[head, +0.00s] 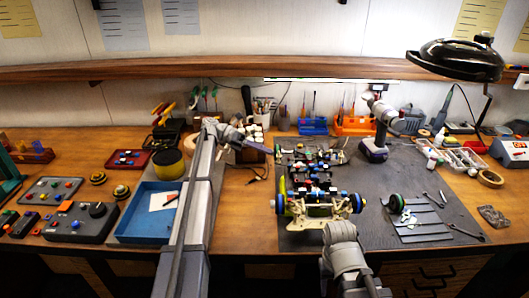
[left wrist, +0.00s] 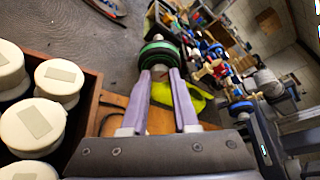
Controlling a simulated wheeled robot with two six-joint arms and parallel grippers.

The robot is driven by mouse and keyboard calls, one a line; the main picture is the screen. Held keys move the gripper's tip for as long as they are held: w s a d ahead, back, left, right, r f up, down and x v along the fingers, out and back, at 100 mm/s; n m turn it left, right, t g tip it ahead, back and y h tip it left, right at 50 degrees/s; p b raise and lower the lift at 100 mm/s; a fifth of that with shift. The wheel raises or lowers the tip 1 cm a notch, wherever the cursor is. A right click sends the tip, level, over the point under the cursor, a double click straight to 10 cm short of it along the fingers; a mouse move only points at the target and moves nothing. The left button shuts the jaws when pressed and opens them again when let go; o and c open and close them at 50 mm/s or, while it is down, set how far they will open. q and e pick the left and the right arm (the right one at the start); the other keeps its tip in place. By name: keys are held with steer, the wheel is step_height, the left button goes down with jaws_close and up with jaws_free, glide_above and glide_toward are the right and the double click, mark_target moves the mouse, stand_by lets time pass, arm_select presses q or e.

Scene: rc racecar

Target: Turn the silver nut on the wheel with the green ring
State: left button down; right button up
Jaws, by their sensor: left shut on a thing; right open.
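The race car (head: 318,185) stands on the grey mat, wheels on its sides. In the left wrist view, the wheel with the green ring (left wrist: 158,48) is straight ahead of my left gripper (left wrist: 160,72). In the head view my left gripper (head: 268,149) reaches the car's far left corner, where the wheel is hard to make out. My right gripper (head: 374,287) is low in the head view, in front of the car and away from it; its fingers are barely visible.
A cordless drill (head: 377,130) stands behind. A blue tray (head: 145,228) is left of my left arm. White-capped jars (left wrist: 38,125) stand close to the left gripper.

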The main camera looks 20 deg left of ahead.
stand_by(0.4)
arm_select(q)
steer(key=c, duration=0.6)
jaws_free()
steer(key=shift+c, duration=0.2)
steer(key=p+v, duration=0.2)
steer(key=v, duration=0.6)
steer(key=shift+d, duration=0.1)
